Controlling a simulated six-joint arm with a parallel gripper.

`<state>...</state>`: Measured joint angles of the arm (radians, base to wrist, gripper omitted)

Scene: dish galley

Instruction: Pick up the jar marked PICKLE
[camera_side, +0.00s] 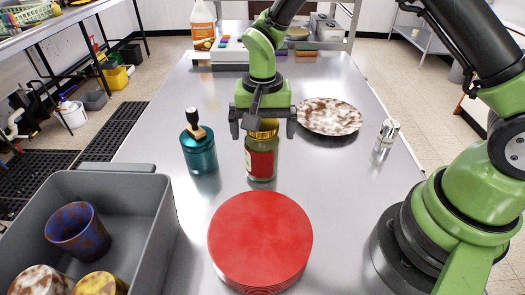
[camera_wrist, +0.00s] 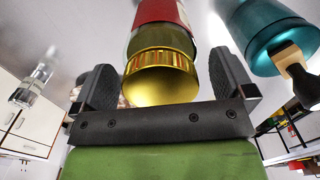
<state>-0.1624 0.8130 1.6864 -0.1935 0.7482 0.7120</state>
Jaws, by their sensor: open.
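A glass jar (camera_side: 261,165) with a gold lid and a red label stands upright on the steel table; I cannot read any marking on it. My gripper (camera_side: 263,124) is open and points down over the jar, with a finger on either side of the lid. In the wrist view the gold lid (camera_wrist: 160,76) sits between the two open fingers of my gripper (camera_wrist: 164,86), with a gap showing on the right and less room on the left. The red label (camera_wrist: 160,12) shows beyond the lid. I cannot tell whether a finger touches the jar.
A teal canister (camera_side: 199,153) with a black-and-wood top stands close left of the jar. A red round disc (camera_side: 260,238) lies in front, a mottled plate (camera_side: 330,116) behind right, a shaker (camera_side: 386,137) at right. A grey bin (camera_side: 150,215) holds cups at front left.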

